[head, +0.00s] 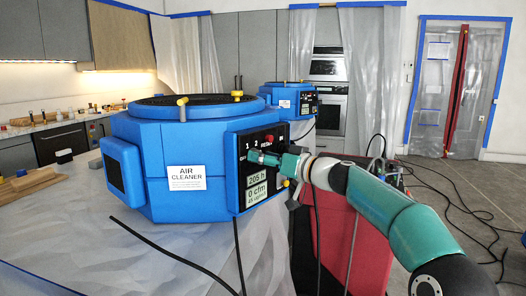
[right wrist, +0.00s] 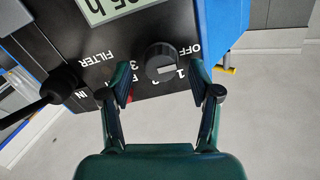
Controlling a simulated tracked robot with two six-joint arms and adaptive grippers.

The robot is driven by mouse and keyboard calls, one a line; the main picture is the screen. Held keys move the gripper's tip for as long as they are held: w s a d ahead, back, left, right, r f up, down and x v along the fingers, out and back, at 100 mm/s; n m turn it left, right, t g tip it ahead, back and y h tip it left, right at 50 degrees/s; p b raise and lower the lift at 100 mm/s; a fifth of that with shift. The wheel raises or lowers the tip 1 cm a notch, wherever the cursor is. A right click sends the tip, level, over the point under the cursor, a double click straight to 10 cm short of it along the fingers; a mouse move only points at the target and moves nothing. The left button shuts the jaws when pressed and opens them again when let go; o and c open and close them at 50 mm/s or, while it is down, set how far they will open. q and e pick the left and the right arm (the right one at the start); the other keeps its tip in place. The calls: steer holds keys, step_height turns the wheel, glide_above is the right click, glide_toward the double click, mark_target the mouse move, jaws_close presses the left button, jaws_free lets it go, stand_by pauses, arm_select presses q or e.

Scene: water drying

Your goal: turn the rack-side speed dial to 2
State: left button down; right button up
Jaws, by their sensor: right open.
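The near blue air cleaner (head: 180,150) stands on a sheet-covered surface, with a black control panel (head: 240,150) on its right side. My right gripper (head: 264,158) is at that panel and hides part of it. In the right wrist view a round dark dial (right wrist: 160,62) sits on the panel, with OFF, 1 and 3 printed around it, upside down. The open fingers (right wrist: 158,82) of my right gripper are on either side of the dial, apart from its knob as far as I can see. The dial's setting is unclear. My left gripper is not in view.
A display (head: 257,190) on the panel reads 205 h and 0 cfm. A dark plug (right wrist: 58,86) with a cord sits near the IN label. A second blue air cleaner (head: 290,97) stands behind. A red cabinet (head: 335,235) is below my right arm. Cables cross the floor.

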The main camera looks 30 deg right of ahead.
steer(key=shift+w+a, duration=0.1)
steer(key=shift+w, duration=0.35)
steer(key=c, duration=1.1)
steer(key=shift+c, duration=0.3)
